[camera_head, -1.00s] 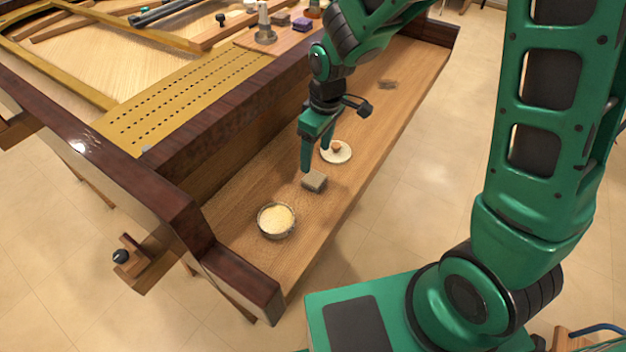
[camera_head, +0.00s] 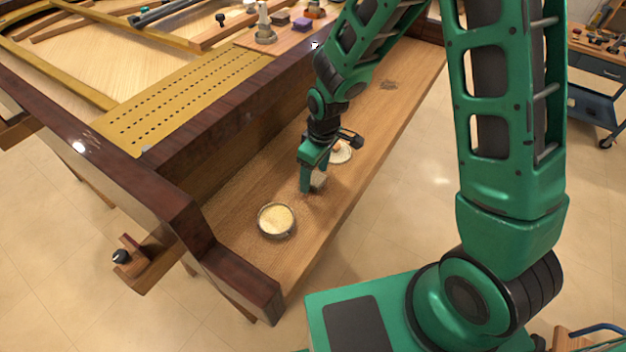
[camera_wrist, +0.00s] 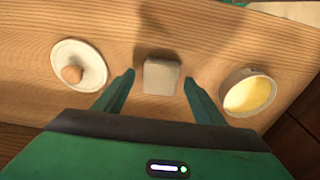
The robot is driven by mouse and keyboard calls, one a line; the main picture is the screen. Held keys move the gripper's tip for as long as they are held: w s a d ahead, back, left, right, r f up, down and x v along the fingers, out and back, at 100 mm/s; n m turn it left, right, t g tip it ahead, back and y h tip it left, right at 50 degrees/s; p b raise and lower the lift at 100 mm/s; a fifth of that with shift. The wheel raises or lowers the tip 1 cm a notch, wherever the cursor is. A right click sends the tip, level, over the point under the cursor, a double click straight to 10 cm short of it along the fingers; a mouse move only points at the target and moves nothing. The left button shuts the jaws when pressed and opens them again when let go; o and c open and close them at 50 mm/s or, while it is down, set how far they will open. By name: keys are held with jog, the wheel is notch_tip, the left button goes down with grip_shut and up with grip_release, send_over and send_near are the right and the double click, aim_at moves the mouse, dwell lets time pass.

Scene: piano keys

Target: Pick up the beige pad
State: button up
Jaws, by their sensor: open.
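The beige pad (camera_wrist: 161,77) is a small greyish-beige block lying on the wooden keybed shelf. In the wrist view it lies between and just beyond the fingertips of my gripper (camera_wrist: 159,84), with a gap on each side. My gripper is open and empty. In the head view my gripper (camera_head: 313,187) reaches down over the pad (camera_head: 319,181), and its fingers partly hide it. I cannot tell exactly how high the fingertips are above the shelf.
A round bowl with pale yellow contents (camera_head: 276,220) stands on the shelf (camera_head: 236,205) toward the near end. A white dish with a small brown-orange knob (camera_wrist: 79,66) lies on the pad's other side. A dark wooden rail (camera_head: 225,110) runs along the shelf's back.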

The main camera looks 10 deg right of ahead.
aim_at(314, 177)
jog(key=c, duration=1.1)
jog(key=shift+r, duration=0.15)
jog(key=shift+r, duration=0.55)
notch_tip(314, 177, up, 3)
jog(key=shift+w+f, duration=0.1)
jog(key=shift+f, duration=0.1)
jog(key=s+a+r, duration=0.2)
jog(key=a, duration=0.1)
jog(key=s+a+r, duration=0.2)
jog(key=s+a, duration=0.1)
jog(key=s+a+r, duration=0.2)
jog(key=a+r, duration=0.1)
jog(key=shift+s, duration=0.35)
